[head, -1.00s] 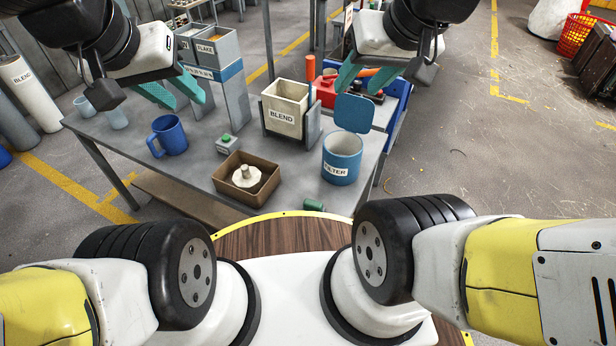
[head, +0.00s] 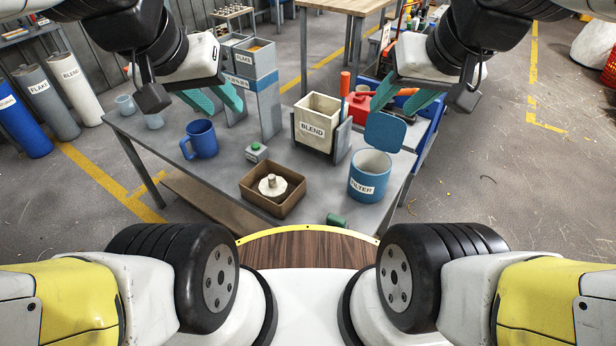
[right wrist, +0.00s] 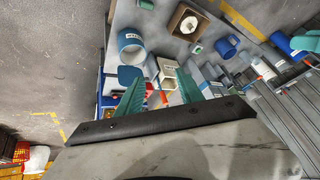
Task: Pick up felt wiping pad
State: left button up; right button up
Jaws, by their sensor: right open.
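A pale round pad with an upright knob (head: 272,187), which looks like the felt wiping pad, lies in an open brown box (head: 297,199) near the front of the grey table (head: 223,183). The box also shows in the right wrist view (right wrist: 174,15). My left gripper (head: 226,107) is open and empty, above the table's far left part, beyond the pad. My right gripper (head: 391,110) is open and empty, above the table's right side, beyond and right of the pad. Its spread teal fingers also show in the right wrist view (right wrist: 160,78).
A blue mug (head: 202,139), a green-button box (head: 257,152), a cream BLEND bin (head: 317,115) and a blue FILTER canister (head: 368,180) with its lid raised surround the brown box. A green cylinder (head: 336,220) lies at the front edge. Bins on a stand (head: 256,105) rise behind.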

aim_at(332, 221)
jog(key=k+j+z, duration=0.2)
jog(key=j, duration=0.2)
jog(key=j+z, duration=0.2)
jog(key=j, duration=0.2)
jog(key=k+j+z, duration=0.2)
jog(key=k+j, duration=0.05)
jog(key=j, duration=0.1)
